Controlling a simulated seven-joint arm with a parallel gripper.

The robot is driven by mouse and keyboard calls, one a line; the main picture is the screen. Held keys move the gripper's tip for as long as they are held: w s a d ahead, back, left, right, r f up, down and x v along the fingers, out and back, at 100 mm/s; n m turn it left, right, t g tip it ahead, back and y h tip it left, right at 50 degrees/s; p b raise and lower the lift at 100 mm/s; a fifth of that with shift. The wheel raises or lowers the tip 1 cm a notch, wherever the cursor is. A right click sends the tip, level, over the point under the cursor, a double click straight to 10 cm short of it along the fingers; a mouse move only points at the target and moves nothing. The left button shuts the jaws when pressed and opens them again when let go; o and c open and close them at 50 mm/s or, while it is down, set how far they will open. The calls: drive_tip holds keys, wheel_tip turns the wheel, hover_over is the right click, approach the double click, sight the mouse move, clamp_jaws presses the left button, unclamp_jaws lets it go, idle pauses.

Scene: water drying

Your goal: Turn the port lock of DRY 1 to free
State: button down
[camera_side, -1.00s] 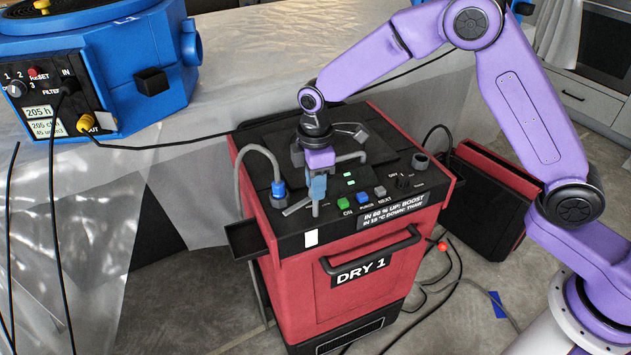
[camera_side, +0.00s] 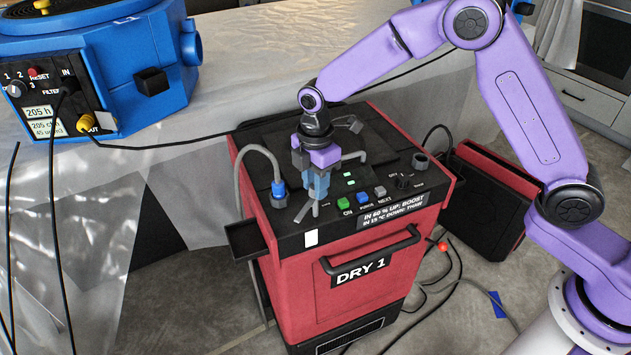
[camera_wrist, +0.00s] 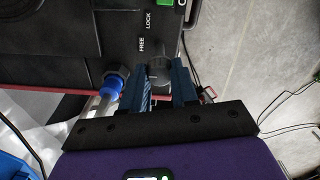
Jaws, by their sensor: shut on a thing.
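The red and black dryer DRY 1 (camera_side: 362,272) stands on the floor with its control panel on top. Its port lock, a grey knob (camera_wrist: 158,66), sits near the panel's front left beside the blue hose fitting (camera_side: 279,190). My gripper (camera_side: 315,192) points down, with its blue fingers shut on the lock; in the wrist view the fingers (camera_wrist: 160,88) stand on either side of the knob. The words FREE and LOCK are printed by the knob in the wrist view. A grey lever (camera_side: 301,213) sticks out below the fingers. I cannot tell which word the lock points at.
The green, blue and grey buttons (camera_side: 361,198) and a dial (camera_side: 404,181) are right of my gripper. A grey hose (camera_side: 258,150) arches up at left. A blue machine (camera_side: 130,60) stands at upper left. Cables (camera_side: 440,280) lie on the floor at right.

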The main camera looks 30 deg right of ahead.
drive_tip(key=c, duration=0.9)
unclamp_jaws()
drive_tip(key=shift+o, duration=0.2)
wheel_tip(320, 180, up, 18)
drive_tip(key=shift+f, duration=0.25)
drive_tip(key=s+d+f+m, duration=0.2)
drive_tip(key=s+d, duration=0.3)
drive_tip(key=s, duration=0.6)
drive_tip(key=s+d+f+m, duration=0.2)
drive_tip(key=s+d, duration=0.4)
drive_tip(key=s, duration=0.5)
drive_tip(key=s+d+f+m, duration=0.3)
drive_tip(key=s+d, duration=0.3)
drive_tip(key=s, duration=0.5)
drive_tip(key=shift+f, duration=0.2)
